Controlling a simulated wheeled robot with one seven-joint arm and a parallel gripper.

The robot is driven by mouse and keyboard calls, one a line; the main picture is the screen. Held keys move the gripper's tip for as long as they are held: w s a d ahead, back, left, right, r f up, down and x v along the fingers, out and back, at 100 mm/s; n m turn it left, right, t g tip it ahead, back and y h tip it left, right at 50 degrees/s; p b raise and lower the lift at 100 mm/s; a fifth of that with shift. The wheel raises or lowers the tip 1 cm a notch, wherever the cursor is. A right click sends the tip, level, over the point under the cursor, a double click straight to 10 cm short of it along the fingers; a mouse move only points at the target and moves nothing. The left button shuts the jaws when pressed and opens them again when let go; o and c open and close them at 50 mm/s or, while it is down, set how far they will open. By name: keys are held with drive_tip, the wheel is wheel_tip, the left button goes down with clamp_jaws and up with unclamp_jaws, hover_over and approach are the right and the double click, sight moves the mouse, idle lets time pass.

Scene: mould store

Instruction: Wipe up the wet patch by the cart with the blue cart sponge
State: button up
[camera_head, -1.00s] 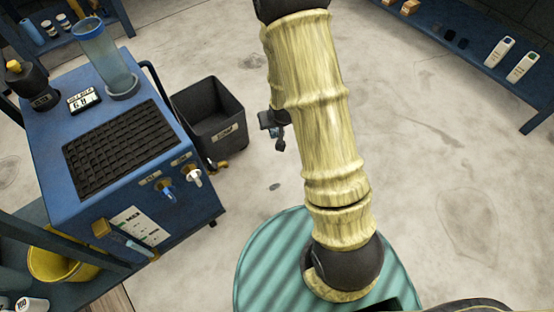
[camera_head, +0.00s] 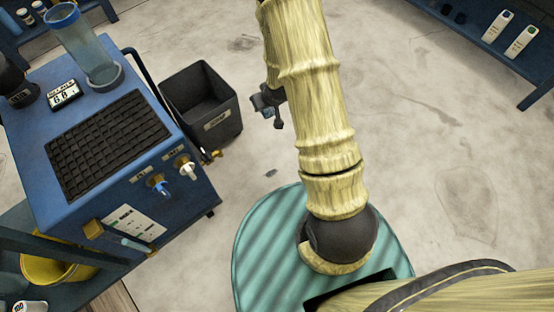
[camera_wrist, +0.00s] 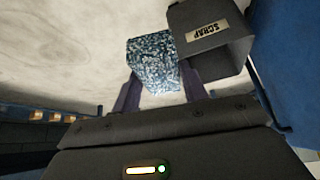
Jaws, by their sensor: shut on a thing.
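My gripper (camera_wrist: 160,92) is shut on a blue-and-white speckled sponge (camera_wrist: 152,62), held between its two fingers in the wrist view. In the head view my gripper (camera_head: 268,106) is small and partly behind my arm, above the floor right of the scrap bin. The blue cart (camera_head: 185,212) stands at the left with a black ribbed mat on top. Floor marks show: a small dark spot (camera_head: 270,173) right of the cart, a faint mark (camera_head: 243,43) beyond the bin and a large outlined stain (camera_head: 466,205) at the right. I cannot tell which is wet.
A dark scrap bin (camera_head: 208,110) stands against the cart's right side; it also shows beside the sponge in the wrist view (camera_wrist: 215,60). A blue shelf (camera_head: 470,45) with bottles is at upper right. A yellow bucket (camera_head: 45,272) is at lower left. Open floor lies right.

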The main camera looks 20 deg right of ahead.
drive_tip(key=s+d+f+n+g+y+b, duration=0.1)
drive_tip(key=f+n+b, duration=0.5)
drive_tip(key=f, duration=1.1)
drive_tip(key=s+d+f+n+g+y+b, duration=0.2)
drive_tip(key=f+n+b, duration=0.3)
drive_tip(key=f, duration=1.3)
drive_tip(key=shift+s+f+n+g+y+b, duration=0.15)
drive_tip(key=shift+f+n+g+y+b, duration=0.25)
drive_tip(key=shift+y, duration=0.5)
